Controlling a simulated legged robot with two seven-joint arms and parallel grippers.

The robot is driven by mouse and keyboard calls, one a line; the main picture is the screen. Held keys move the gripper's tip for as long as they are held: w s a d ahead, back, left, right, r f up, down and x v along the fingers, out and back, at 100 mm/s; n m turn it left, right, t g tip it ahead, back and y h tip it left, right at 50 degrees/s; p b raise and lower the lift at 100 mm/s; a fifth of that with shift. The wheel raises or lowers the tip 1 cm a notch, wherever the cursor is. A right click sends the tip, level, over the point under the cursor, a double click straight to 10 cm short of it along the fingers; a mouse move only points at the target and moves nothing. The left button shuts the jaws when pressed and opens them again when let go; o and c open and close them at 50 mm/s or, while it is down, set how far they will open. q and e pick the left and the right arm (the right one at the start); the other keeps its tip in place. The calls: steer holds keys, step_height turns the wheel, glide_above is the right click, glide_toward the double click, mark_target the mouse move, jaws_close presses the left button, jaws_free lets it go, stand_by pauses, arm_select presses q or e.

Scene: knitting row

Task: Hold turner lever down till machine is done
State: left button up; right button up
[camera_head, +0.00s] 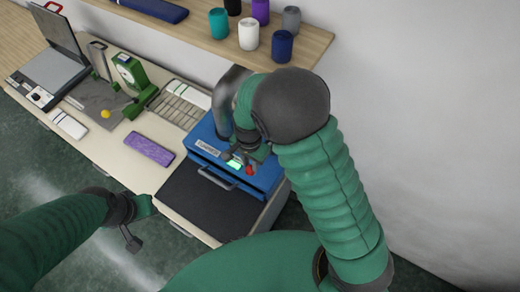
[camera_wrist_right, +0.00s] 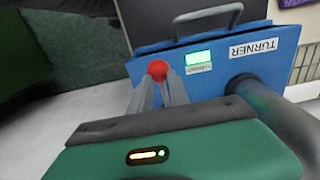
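The turner (camera_head: 262,178) is a blue machine at the near end of the bench, labelled TURNER, with a lit green display; it also shows in the right wrist view (camera_wrist_right: 228,75). Its lever has a red round knob (camera_wrist_right: 157,70), which also shows small in the head view (camera_head: 250,170). My right gripper (camera_wrist_right: 159,82) has one grey finger on each side of the knob, with both tips seeming to touch it. The lever's shaft is hidden. My left gripper (camera_head: 134,226) hangs by the bench's front edge, away from the turner; its finger opening is unclear.
A dark mat (camera_head: 205,205) lies in front of the turner. A purple block (camera_head: 149,149), a green device (camera_head: 132,74) and a laptop-like machine (camera_head: 55,72) stand along the bench. A shelf (camera_head: 312,42) with several coloured spools is above, against the wall.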

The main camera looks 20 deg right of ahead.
step_height(320, 180, up, 11)
steer(key=p, duration=0.9)
steer(key=s+d+f+n+t+b, duration=0.1)
steer(key=s+d+f+n+b, duration=0.2)
steer(key=f+b, duration=0.4)
steer(key=s+d+f+n+t+b, duration=0.1)
steer(key=s+d+f+n+b, duration=0.3)
steer(key=b, duration=1.2)
step_height(320, 180, down, 3)
steer(key=s+n, duration=0.2)
steer(key=n, duration=0.1)
steer(key=shift+d+t, duration=0.15)
steer(key=shift+t, duration=0.15)
